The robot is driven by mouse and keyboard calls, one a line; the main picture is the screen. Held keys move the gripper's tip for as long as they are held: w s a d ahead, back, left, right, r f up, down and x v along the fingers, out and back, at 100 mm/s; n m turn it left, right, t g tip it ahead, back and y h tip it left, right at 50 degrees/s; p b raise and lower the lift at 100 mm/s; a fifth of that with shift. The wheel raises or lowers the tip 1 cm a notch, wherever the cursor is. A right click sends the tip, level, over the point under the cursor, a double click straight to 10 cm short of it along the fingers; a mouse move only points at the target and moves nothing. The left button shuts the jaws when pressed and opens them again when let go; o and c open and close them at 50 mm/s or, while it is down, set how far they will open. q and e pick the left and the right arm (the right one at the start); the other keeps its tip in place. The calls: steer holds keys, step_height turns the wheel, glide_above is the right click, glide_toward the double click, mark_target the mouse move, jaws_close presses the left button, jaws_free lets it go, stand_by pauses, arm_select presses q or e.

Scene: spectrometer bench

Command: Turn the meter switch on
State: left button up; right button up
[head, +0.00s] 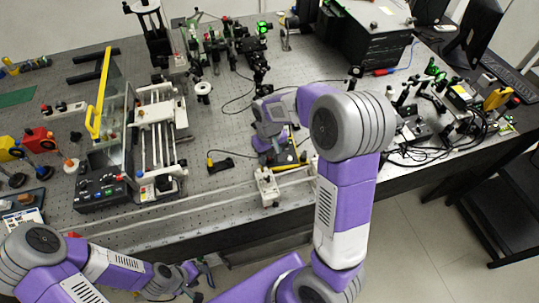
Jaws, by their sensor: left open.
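A small dark device with yellow edges (285,158) lies on the bench under my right gripper; it may be the meter, but its switch is hidden or too small to make out. My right gripper (270,145) reaches down over this device from the right. Its fingertips are mostly hidden, so I cannot tell whether it touches the device or is open. My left gripper (198,278) is open and empty, low in front of the bench's near edge and away from the device.
The perforated metal bench (225,185) holds many optical mounts. A black control box with buttons (103,190) and a white-railed stage (158,125) stand at left. A white block (267,187) sits near the front edge. A large black box (365,40) stands at the back; cables lie at right.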

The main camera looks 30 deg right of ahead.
mark_target(269, 159)
step_height(269, 159, up, 8)
steer(key=shift+f+p, duration=0.2)
steer(key=shift+p, duration=0.55)
